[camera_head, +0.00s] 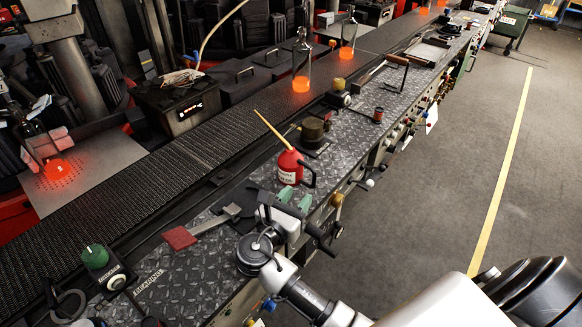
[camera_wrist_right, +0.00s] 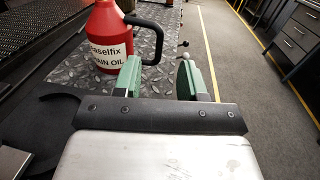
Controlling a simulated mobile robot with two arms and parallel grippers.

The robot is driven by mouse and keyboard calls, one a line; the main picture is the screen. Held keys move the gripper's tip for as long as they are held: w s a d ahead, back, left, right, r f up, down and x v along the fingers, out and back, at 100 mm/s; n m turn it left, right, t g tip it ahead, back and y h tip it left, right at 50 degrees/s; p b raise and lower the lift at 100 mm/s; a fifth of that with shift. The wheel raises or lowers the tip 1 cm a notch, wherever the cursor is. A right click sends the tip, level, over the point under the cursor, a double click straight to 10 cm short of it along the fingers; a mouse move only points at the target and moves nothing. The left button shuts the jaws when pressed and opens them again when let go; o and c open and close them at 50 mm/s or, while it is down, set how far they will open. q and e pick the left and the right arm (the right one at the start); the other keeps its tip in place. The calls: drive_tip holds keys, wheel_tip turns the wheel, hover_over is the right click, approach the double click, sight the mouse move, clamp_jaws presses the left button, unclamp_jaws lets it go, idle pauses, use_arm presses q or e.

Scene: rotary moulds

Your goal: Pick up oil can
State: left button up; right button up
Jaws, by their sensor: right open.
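The oil can (camera_head: 290,168) is red with a long yellow spout, a white label and a black handle on its right side. It stands upright on the diamond-plate ledge (camera_head: 236,190). My right gripper (camera_head: 294,200) is open, with green fingertips just in front of the can. In the right wrist view the oil can (camera_wrist_right: 106,58) is ahead and to the left, its top cut off. Its black handle (camera_wrist_right: 158,38) lies ahead of the gap between the fingers of my right gripper (camera_wrist_right: 160,80). I see nothing between the fingers. My left gripper is not in view.
A dark conveyor (camera_head: 215,118) with glowing bottles (camera_head: 302,62) runs behind the ledge. Open floor lies right.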

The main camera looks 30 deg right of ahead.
sight(313, 180)
wheel_tip(313, 180, down, 2)
drive_tip(key=shift+f, duration=0.1)
drive_tip(key=shift+w+d+r, duration=0.3)
drive_tip(key=shift+d+r, duration=0.05)
drive_tip(key=shift+d, duration=0.15)
drive_tip(key=shift+w+d+f, duration=0.15)
drive_tip(key=shift+w+d, duration=0.2)
drive_tip(key=shift+d, duration=0.2)
drive_tip(key=p+x, duration=0.1)
drive_tip(key=x, duration=0.3)
drive_tip(key=shift+w+d, duration=0.15)
drive_tip(key=shift+d, duration=0.2)
drive_tip(key=shift+w+d, duration=0.15)
clamp_jaws()
